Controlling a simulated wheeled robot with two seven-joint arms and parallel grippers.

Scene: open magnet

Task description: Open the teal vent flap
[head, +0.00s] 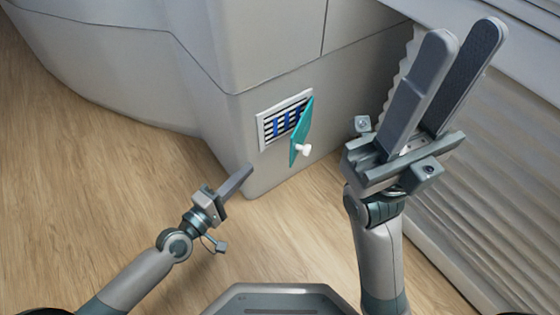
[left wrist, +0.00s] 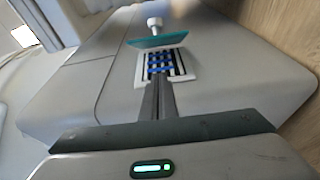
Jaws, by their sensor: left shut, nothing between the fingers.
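The teal vent flap (head: 302,131) stands swung out from the wall of the grey housing, hinged along the right side of its vent in the head view. A white knob (head: 303,149) sits on its outer face. The vent's white frame (head: 262,131) shows dark slats and blue strips behind the flap. In the left wrist view the flap (left wrist: 158,41) and knob (left wrist: 154,22) stand beyond the vent. My left gripper (head: 249,169) is shut and empty, below and left of the vent, apart from the flap. My right gripper (head: 468,36) is open and empty, raised at the right.
The large grey housing (head: 160,75) fills the back, with its corner just left of the vent. A ribbed light panel (head: 490,190) stands at the right behind my right arm. Wooden floor (head: 90,190) at the left is clear.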

